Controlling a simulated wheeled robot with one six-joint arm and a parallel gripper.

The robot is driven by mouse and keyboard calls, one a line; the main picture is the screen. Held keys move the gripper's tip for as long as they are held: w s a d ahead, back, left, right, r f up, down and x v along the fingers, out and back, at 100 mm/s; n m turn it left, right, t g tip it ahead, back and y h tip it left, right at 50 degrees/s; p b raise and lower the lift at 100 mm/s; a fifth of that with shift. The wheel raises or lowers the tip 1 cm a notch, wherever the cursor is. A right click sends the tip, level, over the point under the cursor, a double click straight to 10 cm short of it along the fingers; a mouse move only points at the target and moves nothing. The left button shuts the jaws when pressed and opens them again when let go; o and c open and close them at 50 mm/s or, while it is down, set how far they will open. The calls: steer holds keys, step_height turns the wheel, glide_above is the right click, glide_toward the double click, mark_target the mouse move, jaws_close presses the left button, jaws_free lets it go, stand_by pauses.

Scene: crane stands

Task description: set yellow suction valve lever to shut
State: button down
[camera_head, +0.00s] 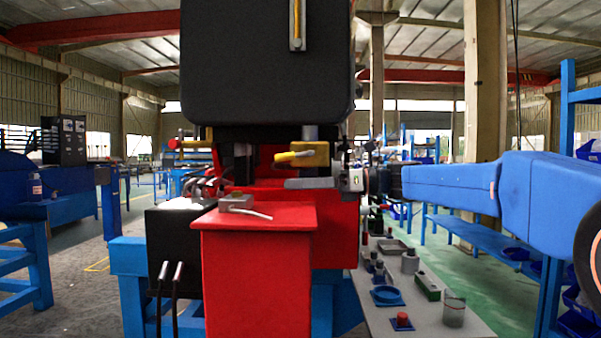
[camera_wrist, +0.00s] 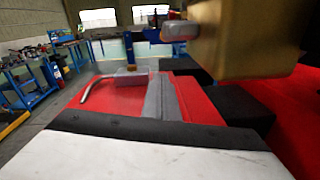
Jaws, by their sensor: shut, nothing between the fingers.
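The yellow lever (camera_head: 292,156) sticks out to the left from a yellow valve block (camera_head: 321,152), under the large black box, in the head view. In the wrist view the block (camera_wrist: 245,40) fills the upper right, and a blunt grey-yellow end, seemingly the lever's (camera_wrist: 181,31), juts left from it. My gripper (camera_head: 290,184) reaches in from the right, just below the lever. Its grey fingers also show in the wrist view (camera_wrist: 160,85), closed together and empty over the red surface. A gap shows between fingers and lever; contact is not visible.
A red cabinet (camera_head: 258,275) stands in front, with a small grey block and bent rod (camera_head: 240,204) on its top. The black box (camera_head: 266,65) hangs above. A grey bench (camera_head: 425,318) with several small parts lies at lower right.

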mark_target(295, 159)
steer(key=shift+d+f+y, duration=0.55)
steer(key=shift+d+y, duration=0.25)
steer(key=shift+d, duration=4.25)
steer(key=a, duration=0.6)
steer(key=a+r, duration=0.1)
steer(key=a, duration=0.3)
steer(key=shift+a, duration=0.1)
steer(key=shift+w+r, duration=0.15)
steer(key=shift+r, duration=0.45)
steer(key=shift+w+r, duration=0.15)
steer(key=shift+r, duration=0.45)
steer(key=shift+w+a+r, duration=0.1)
steer(key=shift+w+r, duration=0.05)
steer(key=shift+r, duration=0.6)
steer(key=shift+w+a+r, duration=0.1)
steer(key=shift+a+r, duration=0.15)
steer(key=shift+r, duration=0.45)
